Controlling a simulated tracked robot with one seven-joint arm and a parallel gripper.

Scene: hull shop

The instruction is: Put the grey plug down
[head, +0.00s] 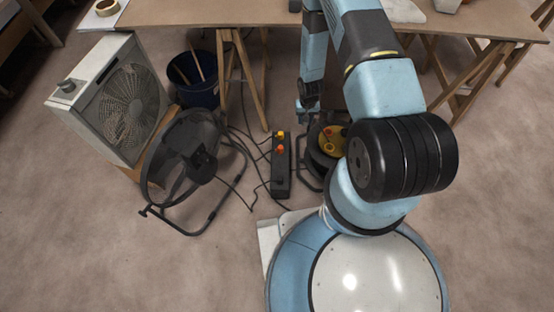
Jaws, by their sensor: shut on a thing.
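My gripper (307,113) hangs at the end of my arm, pointing down, just in front of the table edge. It is above and a little to the right of the black power strip. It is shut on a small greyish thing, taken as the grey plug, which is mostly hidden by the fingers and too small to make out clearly. The power strip (281,188) lies on the floor with an orange-red plug (281,149) and a yellow-orange plug (281,136) at its far end. The cable reel (330,141) with a yellow face stands right of the strip, partly behind my arm.
A black floor fan (190,165) stands left of the strip, with a grey box fan (125,98) behind it. A dark bucket (197,80) holds sticks. Loose black cables (240,140) cross the floor. The wooden table (215,13) on trestles spans the back. Floor at the front left is clear.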

